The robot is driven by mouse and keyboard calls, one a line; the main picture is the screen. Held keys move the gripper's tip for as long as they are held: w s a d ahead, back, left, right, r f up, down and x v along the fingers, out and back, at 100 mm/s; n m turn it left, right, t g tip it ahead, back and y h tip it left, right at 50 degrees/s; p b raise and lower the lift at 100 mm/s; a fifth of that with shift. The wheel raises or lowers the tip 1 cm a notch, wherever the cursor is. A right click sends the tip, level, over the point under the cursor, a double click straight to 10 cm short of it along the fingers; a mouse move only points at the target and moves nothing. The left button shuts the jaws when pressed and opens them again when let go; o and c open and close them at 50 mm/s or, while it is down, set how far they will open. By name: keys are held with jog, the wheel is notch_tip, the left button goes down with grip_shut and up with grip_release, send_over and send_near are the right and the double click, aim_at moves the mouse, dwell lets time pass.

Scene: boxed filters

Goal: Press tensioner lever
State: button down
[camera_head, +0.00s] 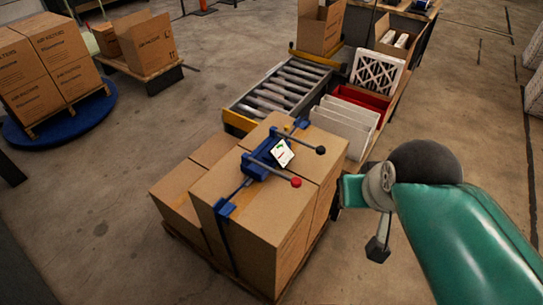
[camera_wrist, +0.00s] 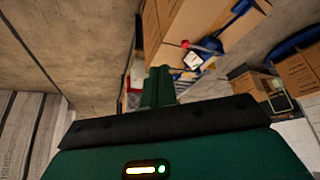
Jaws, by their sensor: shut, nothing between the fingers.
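The blue tensioner (camera_head: 262,160) sits on a blue strap across the top of strapped cardboard boxes (camera_head: 265,225). It has a white label and two levers, one ending in a red knob (camera_head: 296,182) and one in a black knob (camera_head: 320,150). In the wrist view, my gripper (camera_wrist: 158,72) is shut and empty, its green fingers side by side. The tensioner (camera_wrist: 194,62) and the red knob (camera_wrist: 186,44) show beyond the fingertips, apart from them. In the head view my arm comes in from the right, with its end beside the boxes, short of the levers.
A roller conveyor (camera_head: 283,85) stands behind the boxes. White panels (camera_head: 345,122) and a red bin (camera_head: 362,100) stand at the back right. Cartons (camera_head: 45,60) sit on a round blue base (camera_head: 88,120) at the left. The floor at the front left is clear.

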dwell(0.4)
jog(key=w+f+n+g+y, duration=0.2)
jog(key=w+n+y, duration=0.3)
jog(key=w, duration=1.3)
jog(key=w+d+f+n+y, duration=0.1)
jog(key=w+d+f+n, duration=0.2)
jog(key=w, duration=0.5)
jog(key=w+d+f+n+t+y, duration=0.1)
jog(key=w+d+f+n, duration=0.2)
jog(key=w+d+f, duration=0.2)
jog(key=w+f, duration=0.2)
jog(key=w, duration=0.1)
jog(key=shift+d+f, duration=0.3)
jog(key=shift+d, duration=0.1)
jog(key=shift+w, duration=0.1)
